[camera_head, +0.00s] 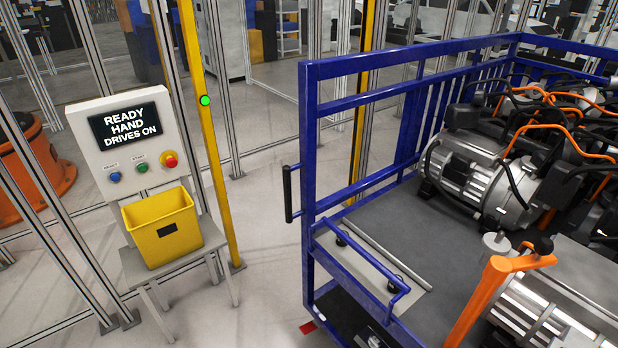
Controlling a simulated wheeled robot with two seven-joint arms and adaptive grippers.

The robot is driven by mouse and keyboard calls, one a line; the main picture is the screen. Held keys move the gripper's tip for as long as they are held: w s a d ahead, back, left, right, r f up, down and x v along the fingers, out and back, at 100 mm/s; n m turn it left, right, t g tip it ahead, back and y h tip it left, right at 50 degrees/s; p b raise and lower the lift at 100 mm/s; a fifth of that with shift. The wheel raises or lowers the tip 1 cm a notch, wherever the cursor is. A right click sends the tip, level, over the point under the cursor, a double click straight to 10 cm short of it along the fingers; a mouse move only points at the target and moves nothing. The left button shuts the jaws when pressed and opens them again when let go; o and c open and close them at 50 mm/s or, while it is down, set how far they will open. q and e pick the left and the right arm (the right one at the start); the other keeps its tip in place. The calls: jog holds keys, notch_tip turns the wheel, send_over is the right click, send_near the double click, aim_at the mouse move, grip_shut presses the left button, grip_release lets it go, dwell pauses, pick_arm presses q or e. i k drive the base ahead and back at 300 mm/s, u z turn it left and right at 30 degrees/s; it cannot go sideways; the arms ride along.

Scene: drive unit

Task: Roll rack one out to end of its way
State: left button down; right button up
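A large blue-framed rack (312,165) fills the right side of the head view. It holds several grey drive units (480,180) with black and orange cables on a dark grey deck (385,222). A black vertical handle (288,194) is fixed to the rack's left corner post. A lower blue bar (372,262) runs along the near left side, above a grey plate. No number shows on the rack, so I cannot tell if it is rack one. Its right end and wheels are out of view. Neither of my grippers is in view.
A white control panel (100,160) at left reads "READY HAND DRIVES ON". A yellow bin (162,228) stands on a small grey table (212,238) below it. A yellow post (213,150) with a green light stands beside it. Bare floor (262,240) separates post and rack; a red mark (308,327) lies there.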

aim_at(532, 164)
jog(key=u, duration=0.35)
jog(key=i, duration=0.95)
jog(key=u, duration=0.6)
